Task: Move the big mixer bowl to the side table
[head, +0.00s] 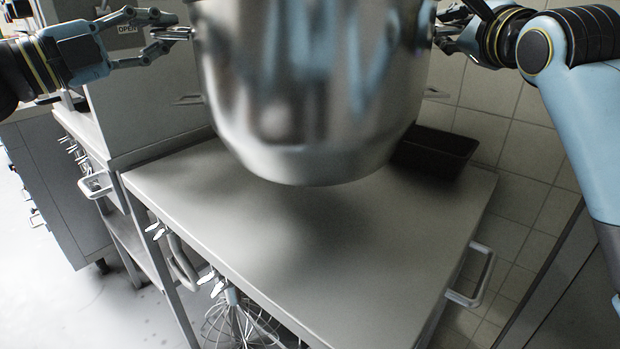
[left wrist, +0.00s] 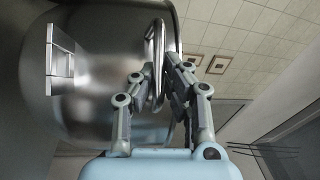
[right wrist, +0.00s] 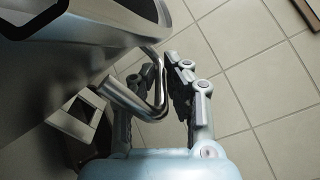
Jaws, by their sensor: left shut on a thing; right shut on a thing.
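The big mixer bowl (head: 305,95) is polished steel and hangs in the air above the steel table top in the head view. Its rim is cut off at the top of that view. My left gripper (head: 178,33) is at the bowl's left side, and in the left wrist view (left wrist: 158,85) its fingers are shut on a loop handle of the bowl (left wrist: 95,110). My right gripper (head: 446,30) is at the bowl's right side. In the right wrist view (right wrist: 160,95) its fingers are shut on the other bent handle. The bowl looks roughly upright.
The table (head: 240,235) below is largely bare. A dark loaf tin (head: 436,152) sits at its back right. A side handle (head: 472,278) sticks out at the right, and a wire whisk (head: 236,322) hangs at the front left. A grey cabinet (head: 150,105) stands at the back left.

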